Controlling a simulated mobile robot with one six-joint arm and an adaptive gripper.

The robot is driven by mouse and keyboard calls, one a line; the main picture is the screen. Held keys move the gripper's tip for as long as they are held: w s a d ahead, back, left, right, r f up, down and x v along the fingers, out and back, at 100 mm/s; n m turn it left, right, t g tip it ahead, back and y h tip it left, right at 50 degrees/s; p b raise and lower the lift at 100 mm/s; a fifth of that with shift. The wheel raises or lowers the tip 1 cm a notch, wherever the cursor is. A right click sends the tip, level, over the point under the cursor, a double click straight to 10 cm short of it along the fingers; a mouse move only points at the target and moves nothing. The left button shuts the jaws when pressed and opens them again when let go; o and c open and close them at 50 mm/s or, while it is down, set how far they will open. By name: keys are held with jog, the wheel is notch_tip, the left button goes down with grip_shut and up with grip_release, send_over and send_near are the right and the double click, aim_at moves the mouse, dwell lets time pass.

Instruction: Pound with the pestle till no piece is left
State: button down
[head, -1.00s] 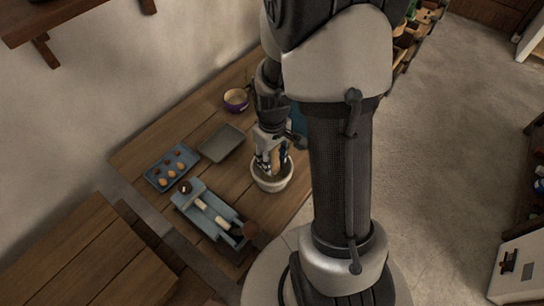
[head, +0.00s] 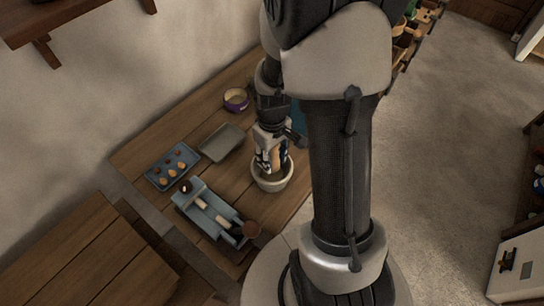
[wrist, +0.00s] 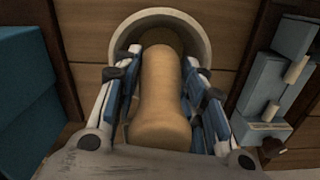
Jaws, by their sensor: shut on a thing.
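The pestle (wrist: 162,90) is a pale wooden rod held between the fingers of my gripper (wrist: 163,78) in the wrist view. Its lower end reaches into the pale round mortar (wrist: 122,36). In the head view my gripper (head: 271,163) is over the mortar (head: 272,184) on the wooden table, its fingers shut on the pestle. The pestle and fingers hide most of the inside of the mortar, so I cannot tell whether pieces lie in it.
A blue-grey tray with compartments (head: 188,206) holds pale-handled tools left of the mortar. A blue tray (head: 157,178) carries several small brown items. Bare table (head: 200,172) lies between the trays.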

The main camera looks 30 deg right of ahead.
jog(key=shift+r, duration=0.7)
jog(key=shift+f, duration=0.1)
jog(key=shift+f, duration=0.15)
jog(key=shift+f+b, duration=0.45)
jog(key=shift+f, duration=0.2)
jog(key=shift+r, duration=0.1)
notch_tip(320, 180, up, 7)
jog(key=p, duration=0.6)
